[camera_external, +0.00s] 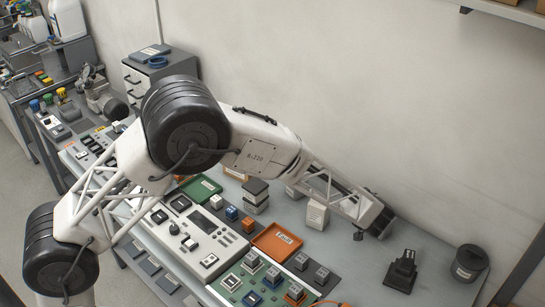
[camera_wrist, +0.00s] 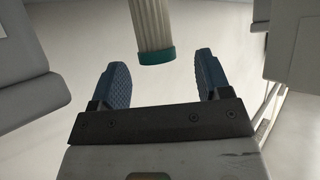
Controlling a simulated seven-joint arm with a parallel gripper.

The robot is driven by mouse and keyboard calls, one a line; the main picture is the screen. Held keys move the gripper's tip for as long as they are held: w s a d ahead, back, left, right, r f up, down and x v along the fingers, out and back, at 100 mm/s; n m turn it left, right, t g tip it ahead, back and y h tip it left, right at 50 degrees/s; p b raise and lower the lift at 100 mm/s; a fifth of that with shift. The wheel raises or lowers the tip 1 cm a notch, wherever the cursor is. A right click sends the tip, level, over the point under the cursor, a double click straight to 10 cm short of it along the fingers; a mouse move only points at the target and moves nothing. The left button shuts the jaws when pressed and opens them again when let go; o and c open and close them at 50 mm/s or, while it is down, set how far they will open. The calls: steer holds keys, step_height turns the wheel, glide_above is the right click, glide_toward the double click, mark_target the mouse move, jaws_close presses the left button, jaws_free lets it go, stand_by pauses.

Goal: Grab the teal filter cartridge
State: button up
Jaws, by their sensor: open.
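The filter cartridge (camera_wrist: 153,25) shows in the wrist view at the top centre. It has a white ribbed body and a teal end ring, and its upper part runs out of the picture. My gripper (camera_wrist: 163,76) is open, with two blue ridged fingers spread apart and nothing between them. The cartridge's teal end lies just beyond the fingertips, roughly in line with the gap and apart from both fingers. In the external view my gripper (camera_external: 373,226) reaches over the right part of the bench. I cannot make out the cartridge there; my arm may hide it.
A white box (camera_external: 316,214) stands left of my gripper on the bench. An orange tray (camera_external: 276,242) and a green board with several modules (camera_external: 262,283) lie in front. A black stand (camera_external: 402,270) and a dark canister (camera_external: 468,262) are to the right. The wall is close behind.

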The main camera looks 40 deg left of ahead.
steer(key=shift+w+a, duration=0.1)
steer(key=shift+x, duration=2.45)
steer(key=shift+w, duration=0.1)
steer(key=c, duration=1)
steer(key=shift+c, duration=0.2)
steer(key=shift+r, duration=0.15)
steer(key=shift+r, duration=4.9)
